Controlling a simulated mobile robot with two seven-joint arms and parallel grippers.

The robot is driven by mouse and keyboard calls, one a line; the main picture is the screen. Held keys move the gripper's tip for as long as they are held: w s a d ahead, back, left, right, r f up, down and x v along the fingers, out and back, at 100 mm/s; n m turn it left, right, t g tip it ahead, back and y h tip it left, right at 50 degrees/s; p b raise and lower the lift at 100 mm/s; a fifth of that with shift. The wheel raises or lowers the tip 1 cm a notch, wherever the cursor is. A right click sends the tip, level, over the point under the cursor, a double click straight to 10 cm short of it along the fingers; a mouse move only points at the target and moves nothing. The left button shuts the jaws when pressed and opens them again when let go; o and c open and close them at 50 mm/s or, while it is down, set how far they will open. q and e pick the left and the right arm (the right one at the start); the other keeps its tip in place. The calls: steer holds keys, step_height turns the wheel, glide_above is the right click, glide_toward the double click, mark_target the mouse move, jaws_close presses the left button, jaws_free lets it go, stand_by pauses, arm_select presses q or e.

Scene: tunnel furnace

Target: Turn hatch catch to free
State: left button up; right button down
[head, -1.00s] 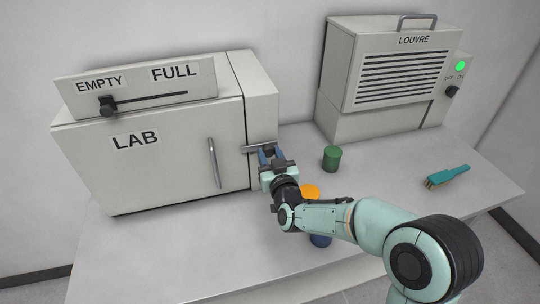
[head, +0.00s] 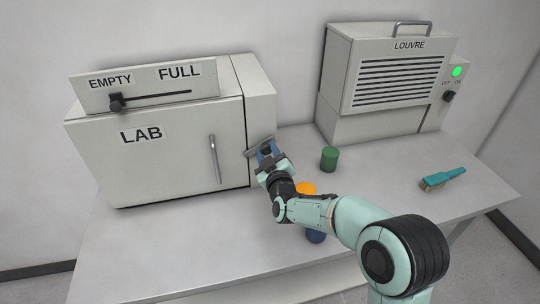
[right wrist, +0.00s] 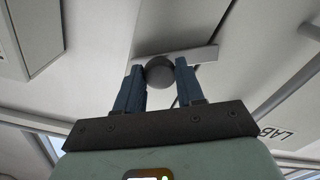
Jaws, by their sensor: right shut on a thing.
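The hatch catch (head: 258,149) is a grey bar at the right edge of the hatch (head: 165,155), the LAB box's front door. In the head view the bar is tilted, its right end higher. In the right wrist view the catch bar (right wrist: 195,56) shows with a round grey knob (right wrist: 160,72) at its middle. My right gripper (head: 266,155) is at the catch; its blue fingers (right wrist: 160,88) are shut on it, one on each side of the knob. The exact finger contact is hard to see. My left gripper is not in view.
A vertical door handle (head: 214,160) is left of the catch. A green cylinder (head: 329,159), an orange object (head: 306,187) and a dark blue object (head: 316,236) are near my right arm. A teal brush (head: 442,178) lies right. The LOUVRE unit (head: 385,85) stands behind.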

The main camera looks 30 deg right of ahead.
steer(key=n, duration=0.5)
steer(key=shift+n+p, duration=0.3)
steer(key=shift+p, duration=0.05)
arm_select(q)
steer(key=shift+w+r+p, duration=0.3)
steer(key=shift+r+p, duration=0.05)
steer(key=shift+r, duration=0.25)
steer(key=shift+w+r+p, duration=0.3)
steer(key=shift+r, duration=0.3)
arm_select(e)
steer(key=n, duration=0.6)
steer(key=shift+n, duration=0.4)
steer(key=c, duration=0.7)
jaws_free()
steer(key=shift+s, duration=0.1)
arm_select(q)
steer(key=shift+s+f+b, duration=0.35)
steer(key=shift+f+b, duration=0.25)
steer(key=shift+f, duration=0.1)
arm_select(e)
steer(key=v, duration=1.3)
